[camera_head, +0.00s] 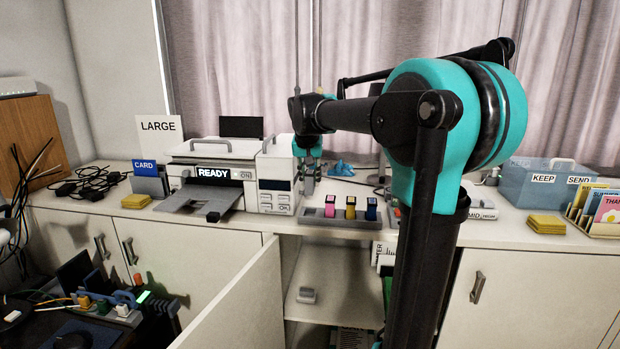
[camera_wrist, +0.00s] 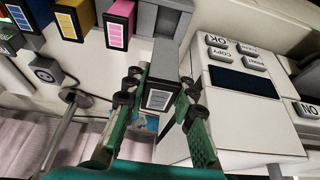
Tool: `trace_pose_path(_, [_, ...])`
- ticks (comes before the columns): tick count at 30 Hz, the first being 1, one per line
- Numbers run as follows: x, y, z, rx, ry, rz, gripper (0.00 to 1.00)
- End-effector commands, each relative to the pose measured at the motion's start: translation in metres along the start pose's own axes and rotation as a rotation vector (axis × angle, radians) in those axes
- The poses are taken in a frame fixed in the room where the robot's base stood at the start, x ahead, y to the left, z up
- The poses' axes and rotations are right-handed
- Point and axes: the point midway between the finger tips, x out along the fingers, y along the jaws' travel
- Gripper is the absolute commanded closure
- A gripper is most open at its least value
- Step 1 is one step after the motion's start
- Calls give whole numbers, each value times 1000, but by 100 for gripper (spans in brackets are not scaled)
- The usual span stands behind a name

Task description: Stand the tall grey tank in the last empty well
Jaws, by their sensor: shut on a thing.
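My gripper (camera_wrist: 160,84) is shut on the tall grey tank (camera_wrist: 157,97), with a green finger on each side of it; the tank's striped label faces the wrist camera. In the head view my gripper (camera_head: 309,168) hangs over the left end of the grey tray (camera_head: 345,222). Pink (camera_head: 330,206), yellow (camera_head: 350,208) and blue (camera_head: 371,209) tanks stand in a row in the tray. The grey tank is beside the pink tank (camera_wrist: 119,24) in the wrist view. Its lower end and the well are not clear, so I cannot tell whether it is seated.
The white printer (camera_head: 275,180) stands close to the left of my gripper; its button panel (camera_wrist: 235,85) is close beside a finger. An open cabinet door (camera_head: 235,305) juts out below the counter. A blue box (camera_head: 540,190) and yellow pads (camera_head: 545,224) stand at the right.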

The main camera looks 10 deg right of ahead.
Motion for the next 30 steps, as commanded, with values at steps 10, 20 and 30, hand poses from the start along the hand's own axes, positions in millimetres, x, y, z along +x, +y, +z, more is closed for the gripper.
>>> trace_pose_path(10, [25,0,10,0,0,0,100])
trace_pose_path(20, [47,0,19,0,0,0,100])
trace_pose_path(30, [53,0,22,0,0,0,100])
